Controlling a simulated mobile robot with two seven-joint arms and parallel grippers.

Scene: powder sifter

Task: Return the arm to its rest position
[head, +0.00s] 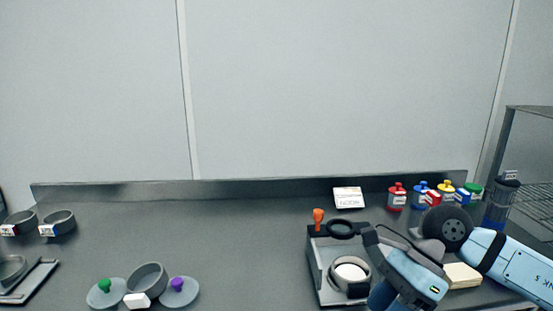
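My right arm (512,263) comes in from the right, light blue with dark joints. It bends down in front of the grey sifter machine's right side. The dark parts of my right gripper (376,246) show beside the machine, overlapping its right edge; I cannot tell whether the fingers are apart or hold anything. The sifter machine (318,262) has an orange knob (318,216), a black ring (340,229) at its top and a round sieve or pan with a pale inside (351,272) on its base. My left gripper is not in view.
Two lidded-looking discs with green (104,286) and purple (178,284) knobs flank a grey sieve ring (147,278). More rings (58,222) and a tray (30,284) are at left. Several coloured bottles (397,196), a white card (348,197) and a wire rack (532,200) are at right. Mid-table is clear.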

